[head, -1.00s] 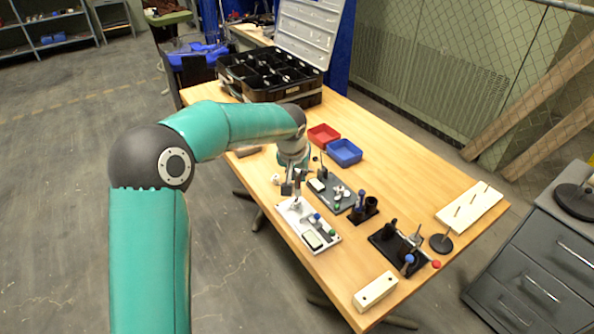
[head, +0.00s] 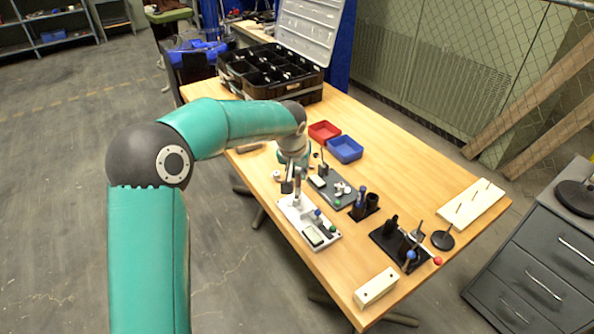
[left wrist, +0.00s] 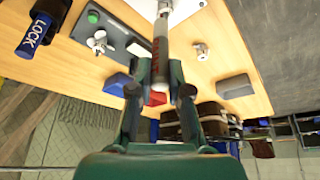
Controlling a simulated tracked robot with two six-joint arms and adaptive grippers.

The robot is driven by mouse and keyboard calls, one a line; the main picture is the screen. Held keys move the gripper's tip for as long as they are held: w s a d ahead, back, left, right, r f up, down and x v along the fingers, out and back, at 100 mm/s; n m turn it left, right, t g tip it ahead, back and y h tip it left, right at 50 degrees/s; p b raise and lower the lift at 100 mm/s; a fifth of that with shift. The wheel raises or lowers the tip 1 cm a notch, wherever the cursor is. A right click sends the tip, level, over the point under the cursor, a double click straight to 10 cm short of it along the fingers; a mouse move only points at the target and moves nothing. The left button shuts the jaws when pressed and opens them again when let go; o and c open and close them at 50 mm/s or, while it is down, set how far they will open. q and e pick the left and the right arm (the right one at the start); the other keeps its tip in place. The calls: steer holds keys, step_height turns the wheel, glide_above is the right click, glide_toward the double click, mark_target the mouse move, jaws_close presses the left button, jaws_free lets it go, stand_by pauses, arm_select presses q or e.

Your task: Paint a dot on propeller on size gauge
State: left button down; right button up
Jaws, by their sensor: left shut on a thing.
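My left gripper (left wrist: 160,85) is shut on a grey cylindrical marker lettered in red (left wrist: 160,45). In the head view my left gripper (head: 293,172) is above the white plate (head: 318,226), which carries a small display, a green button and a blue-topped part. The marker's far end points to the plate; whether it touches anything there I cannot tell. A white propeller (head: 342,188) lies on the grey plate (head: 328,196) beside it and also shows in the left wrist view (left wrist: 97,42). I cannot tell whether another propeller sits under the marker. My right gripper is not in view.
Red (head: 323,132) and blue (head: 345,150) trays lie behind. A dark holder (head: 364,210), a black fixture (head: 393,246), a round stand (head: 442,240), a pegged block (head: 471,204) and a cream block (head: 375,288) stand to the right. An open black case (head: 262,75) is at the back.

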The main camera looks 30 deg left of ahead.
arm_select(q)
steer(key=shift+f+b, duration=0.45)
steer(key=shift+b, duration=0.25)
stand_by(2.8)
steer(key=shift+r, duration=0.1)
steer(key=shift+r+p, duration=1.8)
steer(key=shift+r, duration=0.65)
